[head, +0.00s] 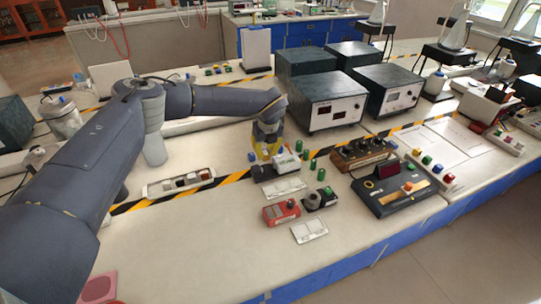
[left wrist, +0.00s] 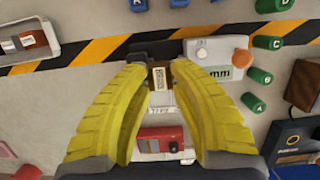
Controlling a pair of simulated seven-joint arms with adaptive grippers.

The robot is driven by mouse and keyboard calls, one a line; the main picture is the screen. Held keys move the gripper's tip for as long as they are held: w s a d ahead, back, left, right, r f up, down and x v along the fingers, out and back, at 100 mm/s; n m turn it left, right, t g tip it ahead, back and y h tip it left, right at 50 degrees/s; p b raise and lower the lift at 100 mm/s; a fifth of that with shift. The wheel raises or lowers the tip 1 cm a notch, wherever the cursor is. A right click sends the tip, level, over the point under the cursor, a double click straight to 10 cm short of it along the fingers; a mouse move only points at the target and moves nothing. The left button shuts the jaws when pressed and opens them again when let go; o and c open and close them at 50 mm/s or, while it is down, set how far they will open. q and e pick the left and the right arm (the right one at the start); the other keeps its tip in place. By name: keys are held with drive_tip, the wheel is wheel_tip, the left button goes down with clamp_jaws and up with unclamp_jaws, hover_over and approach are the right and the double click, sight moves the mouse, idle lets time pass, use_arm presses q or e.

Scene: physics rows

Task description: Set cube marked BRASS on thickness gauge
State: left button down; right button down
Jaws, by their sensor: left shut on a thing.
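My left gripper (head: 265,152) has yellow fingers and points down at the thickness gauge. In the left wrist view the fingers (left wrist: 160,76) are shut on a small brass-brown cube (left wrist: 159,78) with a white printed label. Its lettering is too small to read. The thickness gauge (head: 287,164) has a white body with an "mm" display and an orange knob, and a dark part at its left. It also shows in the left wrist view (left wrist: 212,50). The cube appears over or beside the dark part; I cannot tell whether they touch. The fingers hide the cube in the head view. My right gripper is out of view.
A tray of blocks (head: 180,183) lies left of the gauge along the striped tape. Green pegs (head: 313,165) stand close to its right. A red device (head: 281,211) and a white plate (head: 284,188) lie in front. Large instrument boxes (head: 327,99) stand behind. The front-left bench is mostly clear.

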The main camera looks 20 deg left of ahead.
sight(268, 159)
use_arm(q)
drive_tip(key=shift+w+d, duration=0.25)
drive_tip(key=shift+d, duration=0.15)
drive_tip(key=shift+s+d+x, duration=0.1)
drive_tip(key=shift+s+x, duration=0.05)
drive_tip(key=shift+x, duration=0.75)
drive_tip(key=shift+s+d+x, duration=0.1)
drive_tip(key=shift+s+x, duration=0.1)
drive_tip(key=shift+x, duration=0.65)
drive_tip(key=shift+s+d+x, duration=0.1)
drive_tip(key=shift+s+x, duration=0.05)
drive_tip(key=shift+x, duration=0.75)
drive_tip(key=shift+s+f, duration=0.1)
drive_tip(key=shift+f, duration=0.45)
drive_tip(key=shift+s+d+f, duration=0.15)
drive_tip(key=shift+s+d, duration=0.05)
drive_tip(key=shift+d, duration=0.05)
drive_tip(key=shift+w+r, duration=0.5)
drive_tip(key=shift+w, duration=0.1)
drive_tip(key=shift+a, duration=0.1)
drive_tip(key=c, duration=1.2)
unclamp_jaws()
drive_tip(key=c, duration=0.4)
drive_tip(key=shift+o, duration=1)
drive_tip(key=shift+f, duration=0.1)
